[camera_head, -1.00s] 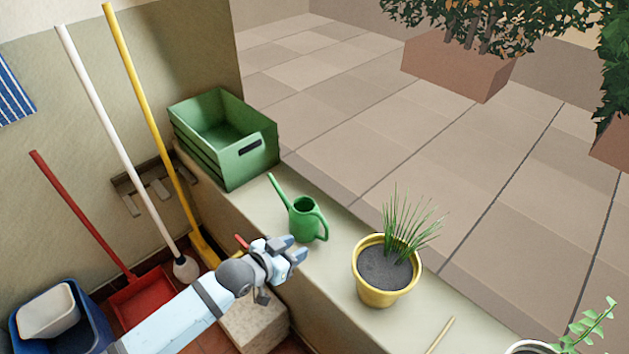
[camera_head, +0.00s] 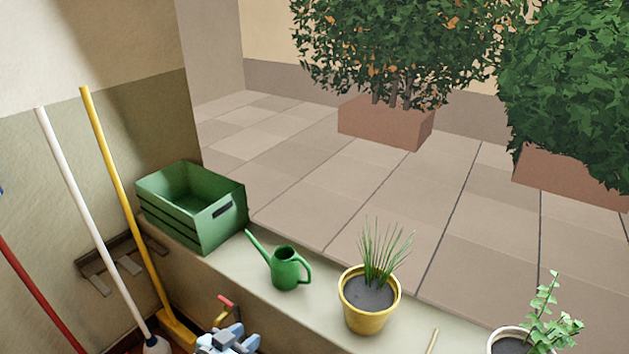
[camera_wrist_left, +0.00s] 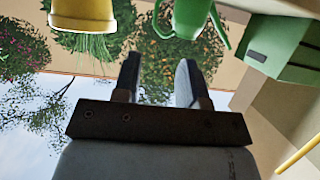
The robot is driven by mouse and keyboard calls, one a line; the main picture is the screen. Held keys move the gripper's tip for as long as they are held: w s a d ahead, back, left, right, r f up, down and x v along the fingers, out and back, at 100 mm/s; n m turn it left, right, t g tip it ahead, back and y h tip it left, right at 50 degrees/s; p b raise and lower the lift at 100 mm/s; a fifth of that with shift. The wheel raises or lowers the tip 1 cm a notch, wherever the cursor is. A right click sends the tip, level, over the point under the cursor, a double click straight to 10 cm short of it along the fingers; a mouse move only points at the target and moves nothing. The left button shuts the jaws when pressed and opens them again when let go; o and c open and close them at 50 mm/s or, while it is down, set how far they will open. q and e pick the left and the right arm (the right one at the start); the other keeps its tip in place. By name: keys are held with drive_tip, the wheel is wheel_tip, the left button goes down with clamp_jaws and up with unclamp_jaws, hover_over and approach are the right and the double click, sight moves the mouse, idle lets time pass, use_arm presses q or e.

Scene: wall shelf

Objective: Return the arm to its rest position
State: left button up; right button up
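My left gripper (camera_head: 236,334) shows at the bottom edge of the head view, below and left of the green watering can, in front of the ledge. In the left wrist view its two fingers (camera_wrist_left: 158,82) are apart with nothing between them, so it is open and empty. Most of the left arm is out of the head view. The green watering can (camera_head: 287,270) stands upright on the ledge (camera_head: 325,309), apart from the gripper; it also shows upside down in the wrist view (camera_wrist_left: 190,15). My right gripper is not in view.
A green crate (camera_head: 222,226) and a yellow pot with grass (camera_head: 367,315) stand on the ledge. A white-rimmed potted plant (camera_head: 512,343) is at lower right. A yellow-handled broom (camera_head: 125,200) and white-handled tool (camera_head: 85,210) lean at left. A red-handled object (camera_head: 226,302) is close behind the gripper.

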use_arm(q)
drive_tip(key=a+f+m+y, duration=0.1)
drive_tip(key=a+f+y, duration=0.1)
drive_tip(key=a, duration=0.8)
drive_tip(key=s+a+f+g+y, duration=0.1)
drive_tip(key=s+a, duration=0.1)
drive_tip(key=s, duration=0.8)
drive_tip(key=s+a+f+g+y, duration=0.1)
drive_tip(key=s+a+f, duration=0.1)
drive_tip(key=s, duration=0.8)
drive_tip(key=w+d+r+n+t, duration=0.15)
drive_tip(key=d+n, duration=0.25)
drive_tip(key=d, duration=0.7)
wheel_tip(320, 180, up, 17)
drive_tip(key=s+a+p, duration=0.1)
drive_tip(key=p, duration=2.2)
drive_tip(key=shift+s+a+r, duration=0.2)
drive_tip(key=shift+a, duration=0.1)
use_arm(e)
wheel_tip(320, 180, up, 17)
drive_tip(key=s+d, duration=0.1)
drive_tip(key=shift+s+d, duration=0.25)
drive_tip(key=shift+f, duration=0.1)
